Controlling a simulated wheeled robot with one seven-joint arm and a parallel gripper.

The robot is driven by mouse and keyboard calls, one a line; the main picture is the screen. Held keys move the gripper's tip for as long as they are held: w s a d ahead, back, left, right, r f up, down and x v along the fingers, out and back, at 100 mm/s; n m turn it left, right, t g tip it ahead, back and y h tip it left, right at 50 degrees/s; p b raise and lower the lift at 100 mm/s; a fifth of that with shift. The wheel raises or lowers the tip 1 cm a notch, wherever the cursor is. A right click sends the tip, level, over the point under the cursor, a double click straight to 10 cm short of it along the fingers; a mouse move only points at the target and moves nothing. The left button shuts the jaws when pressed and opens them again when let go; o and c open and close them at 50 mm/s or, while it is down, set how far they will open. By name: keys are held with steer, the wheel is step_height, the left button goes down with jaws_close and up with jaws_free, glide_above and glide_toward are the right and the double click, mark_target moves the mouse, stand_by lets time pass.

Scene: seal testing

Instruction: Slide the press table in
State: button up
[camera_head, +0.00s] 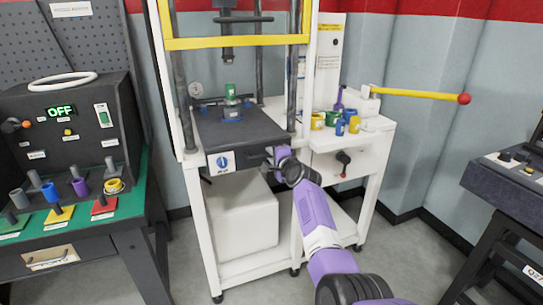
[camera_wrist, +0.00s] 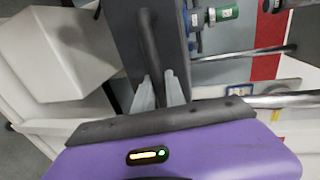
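The press table (camera_head: 215,133) is a dark slab between the posts of the white press frame. Its front part stands out toward me, ahead of the posts. A green cylinder (camera_head: 231,92) sits on a blue-based fixture on it. The slab also shows in the wrist view (camera_wrist: 172,40), with a dark bar handle (camera_wrist: 143,35) along its front face. My gripper (camera_wrist: 160,85) is at this handle, its two pale fingers close together with the bar between them. In the head view my gripper (camera_head: 275,163) is at the right of the table's front, partly hidden by my wrist.
A blue dial (camera_head: 222,161) is on the front panel under the table. A green bench (camera_head: 75,222) is at left, a dark table (camera_head: 510,190) at right.

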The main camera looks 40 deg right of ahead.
steer(key=o, duration=0.3)
steer(key=shift+w, duration=0.1)
steer(key=shift+p+v, duration=1)
steer(key=shift+v, duration=2.95)
